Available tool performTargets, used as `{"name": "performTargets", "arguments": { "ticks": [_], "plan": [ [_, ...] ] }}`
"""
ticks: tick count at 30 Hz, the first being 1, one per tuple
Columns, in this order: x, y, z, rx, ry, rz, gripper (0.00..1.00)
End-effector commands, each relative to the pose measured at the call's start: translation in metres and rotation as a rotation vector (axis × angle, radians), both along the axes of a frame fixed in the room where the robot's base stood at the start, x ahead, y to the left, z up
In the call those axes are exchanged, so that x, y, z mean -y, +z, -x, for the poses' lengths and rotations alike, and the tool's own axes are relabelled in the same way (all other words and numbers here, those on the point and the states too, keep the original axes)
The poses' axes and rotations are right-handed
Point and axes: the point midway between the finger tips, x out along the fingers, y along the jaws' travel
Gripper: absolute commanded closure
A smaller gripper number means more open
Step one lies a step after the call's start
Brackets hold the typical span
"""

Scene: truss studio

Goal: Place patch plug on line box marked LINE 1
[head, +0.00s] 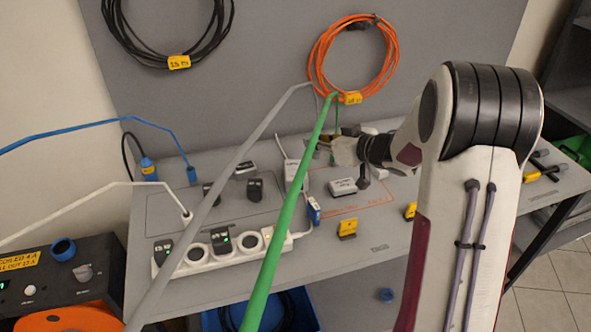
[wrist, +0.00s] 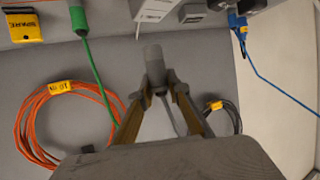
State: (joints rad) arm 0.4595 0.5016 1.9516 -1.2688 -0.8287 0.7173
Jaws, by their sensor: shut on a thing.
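My gripper (head: 345,151) is over the back part of the table, seen small and partly hidden by my arm in the head view. In the wrist view my gripper (wrist: 160,91) is shut on a grey plug (wrist: 154,62), which I take for the patch plug. A grey cable runs back from the plug between the fingers. No LINE 1 marking is readable. A white box (wrist: 153,9) and a grey box (wrist: 192,12) lie beyond the plug in the wrist view.
A grey cable (head: 235,157) and a green cable (head: 287,205) cross in front of the table. A green plug (wrist: 78,18) stands left of mine. A power strip (head: 222,256) with plugs lies at the front left. An orange coil (head: 320,58) hangs behind.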

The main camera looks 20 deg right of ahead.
Motion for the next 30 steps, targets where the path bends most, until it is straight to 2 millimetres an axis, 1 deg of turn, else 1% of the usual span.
{"name": "performTargets", "arguments": {
  "ticks": [1,6,9,12,15,18,21,30],
  "plan": [
    [-0.013,0.004,-0.007,0.002,0.010,0.000,1.00],
    [-0.044,0.013,-0.026,0.003,0.012,0.001,1.00],
    [-0.057,0.018,-0.035,0.002,0.002,-0.001,1.00],
    [-0.065,0.023,-0.045,0.002,-0.018,-0.001,1.00],
    [-0.061,0.026,-0.053,0.001,-0.061,-0.001,1.00],
    [-0.050,0.027,-0.056,0.000,-0.100,-0.002,1.00],
    [-0.044,0.026,-0.058,0.000,-0.125,-0.002,1.00],
    [-0.040,0.023,-0.058,-0.001,-0.145,-0.002,1.00]
  ]
}}
